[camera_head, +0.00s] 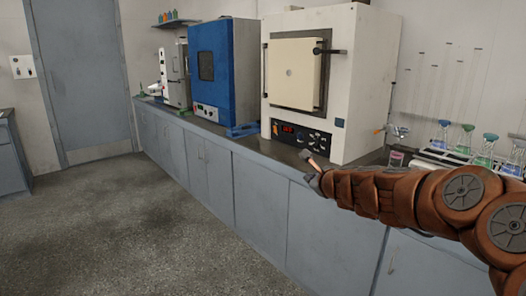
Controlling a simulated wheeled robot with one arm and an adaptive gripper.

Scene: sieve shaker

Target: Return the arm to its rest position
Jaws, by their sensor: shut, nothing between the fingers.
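My arm, brown and jointed, reaches in from the right edge of the head view. My gripper (309,158) is at its end, small in the picture, in front of the white furnace's lower front and over or just before the counter edge. The gripper is shut with nothing seen in it. Its exact gap from the furnace and counter cannot be told. The sieve shaker cannot be made out for certain.
A white furnace (352,100) and a blue oven (228,65) stand on the dark counter (272,145). A grey-white device (176,72) stands farther left. Flasks with coloured liquid (485,150) stand behind my arm at right. The floor (130,215) at left is clear.

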